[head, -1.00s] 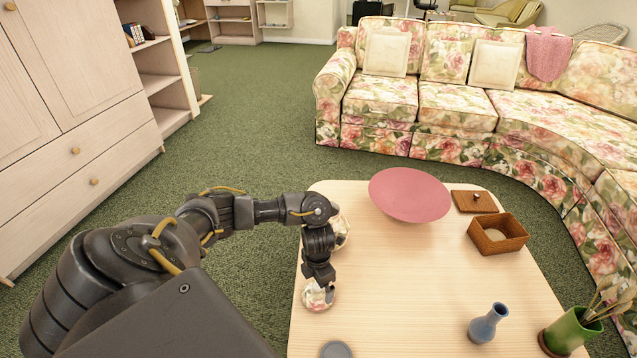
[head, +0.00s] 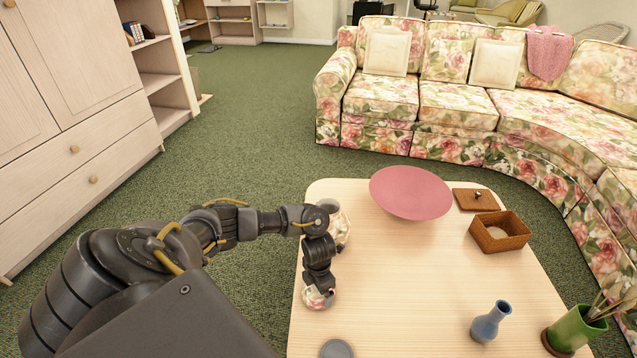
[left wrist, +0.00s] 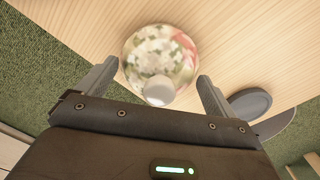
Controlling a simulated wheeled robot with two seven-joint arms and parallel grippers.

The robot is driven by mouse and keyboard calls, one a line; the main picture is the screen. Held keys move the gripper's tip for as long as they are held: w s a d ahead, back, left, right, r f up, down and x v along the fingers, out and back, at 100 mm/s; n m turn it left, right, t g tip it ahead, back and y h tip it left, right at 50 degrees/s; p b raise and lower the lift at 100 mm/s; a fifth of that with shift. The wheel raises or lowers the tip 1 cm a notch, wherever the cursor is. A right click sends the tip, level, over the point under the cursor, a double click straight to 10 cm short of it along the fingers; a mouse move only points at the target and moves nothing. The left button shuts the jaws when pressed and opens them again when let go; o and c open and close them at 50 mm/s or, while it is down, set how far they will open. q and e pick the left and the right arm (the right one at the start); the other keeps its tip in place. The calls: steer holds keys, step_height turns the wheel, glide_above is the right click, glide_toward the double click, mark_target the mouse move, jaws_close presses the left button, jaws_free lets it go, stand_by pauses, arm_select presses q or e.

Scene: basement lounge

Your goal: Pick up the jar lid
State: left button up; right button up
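The jar lid (head: 318,298) is a round floral piece on the near left part of the light wood table (head: 420,300). In the left wrist view, the lid (left wrist: 160,55) shows a pale round knob facing the camera. My left gripper (head: 319,284) is right above the lid and hides part of it in the head view. In the left wrist view, the fingers of my left gripper (left wrist: 158,82) are apart, one on each side of the knob, with gaps. A floral jar (head: 342,228) stands behind my arm, partly hidden. My right gripper is not in view.
A pink bowl (head: 410,193), a brown box (head: 500,239) and its lid (head: 475,200) stand farther back on the table. A blue vase (head: 490,322) and a green pot (head: 572,330) are at right. A grey disc (head: 336,349) lies near the lid. The table's middle is clear.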

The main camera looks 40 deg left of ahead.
arm_select(q)
steer(key=c, duration=0.9)
steer(key=shift+r, duration=0.1)
steer(key=shift+c, duration=0.2)
